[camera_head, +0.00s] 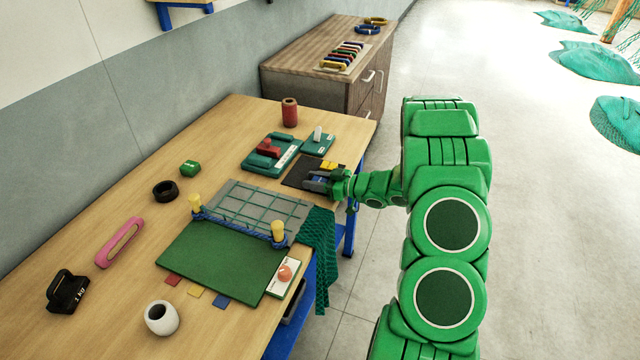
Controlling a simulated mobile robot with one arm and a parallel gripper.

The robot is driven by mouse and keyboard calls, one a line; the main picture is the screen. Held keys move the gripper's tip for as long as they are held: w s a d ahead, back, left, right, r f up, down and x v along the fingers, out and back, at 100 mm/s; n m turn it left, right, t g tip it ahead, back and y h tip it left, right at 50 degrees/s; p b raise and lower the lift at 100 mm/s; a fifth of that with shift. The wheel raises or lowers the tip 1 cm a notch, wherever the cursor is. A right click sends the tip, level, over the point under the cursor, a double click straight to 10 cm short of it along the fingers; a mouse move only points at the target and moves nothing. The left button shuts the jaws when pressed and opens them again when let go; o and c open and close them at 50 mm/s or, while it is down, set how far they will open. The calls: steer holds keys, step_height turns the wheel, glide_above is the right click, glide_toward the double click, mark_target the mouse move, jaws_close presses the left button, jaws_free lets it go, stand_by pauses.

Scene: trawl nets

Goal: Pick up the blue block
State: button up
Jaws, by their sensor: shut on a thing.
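The blue block (317,185) is at the right edge of the wooden table, over the dark mat (294,172). My gripper (319,180) reaches in from the right and is shut on the blue block. The fingers hide part of it, and I cannot tell whether it touches the mat. A yellow block (329,166) lies just behind my gripper.
A teal tray (286,146) with a red block (268,148) and a smaller teal tray (318,143) stand behind the mat. A red cylinder (290,112) stands farther back. A green board (215,260) and netted panel (255,208) lie in front.

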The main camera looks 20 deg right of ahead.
mark_target(315, 178)
steer(key=shift+c, duration=0.4)
steer(key=shift+r, duration=0.1)
steer(key=shift+r, duration=0.55)
step_height(315, 178, up, 2)
steer(key=s+a+r, duration=0.3)
steer(key=s+r, duration=0.6)
steer(key=s, duration=0.4)
steer(key=shift+s+r, duration=0.35)
steer(key=shift+r, duration=0.05)
